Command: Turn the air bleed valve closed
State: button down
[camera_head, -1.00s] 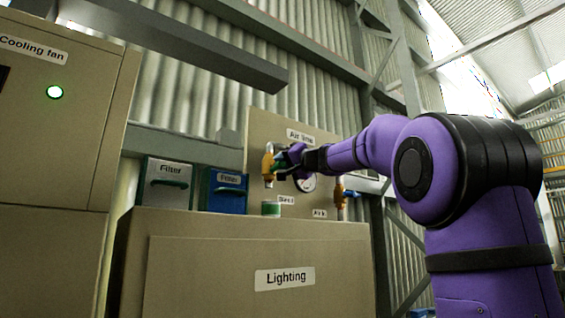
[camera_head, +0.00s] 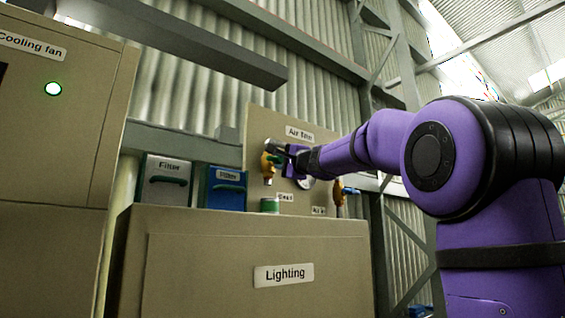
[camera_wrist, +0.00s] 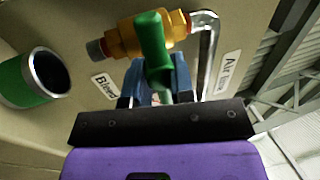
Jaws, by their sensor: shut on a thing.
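The bleed valve (camera_wrist: 124,40) has a brass body and a green lever handle (camera_wrist: 151,45). It is mounted on the beige Air line panel (camera_head: 258,128). In the head view the brass valve (camera_head: 267,170) sits at the panel's left side, with my gripper (camera_head: 285,158) reaching it from the right. In the wrist view my gripper (camera_wrist: 160,82) has its blue fingers on either side of the lower part of the green handle and is shut on it. The contact itself is partly hidden by the handle.
A green-banded cup (camera_wrist: 35,79) stands below the valve; it also shows in the head view (camera_head: 269,205). A metal pipe (camera_wrist: 207,55) runs from the valve. Another valve with a blue handle (camera_head: 348,191) is at the right. Two Filter boxes (camera_head: 163,182) stand left, behind the Lighting cabinet (camera_head: 215,245).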

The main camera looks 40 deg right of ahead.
jog(key=shift+s+r+m, duration=0.1)
jog(key=shift+r+m, duration=0.1)
jog(key=shift+m, duration=0.1)
jog(key=c, duration=1.1)
grip_release()
jog(key=shift+o, duration=0.2)
jog(key=shift+f, duration=0.1)
jog(key=v, duration=1)
jog(key=shift+s, duration=0.35)
jog(key=shift+f, duration=0.15)
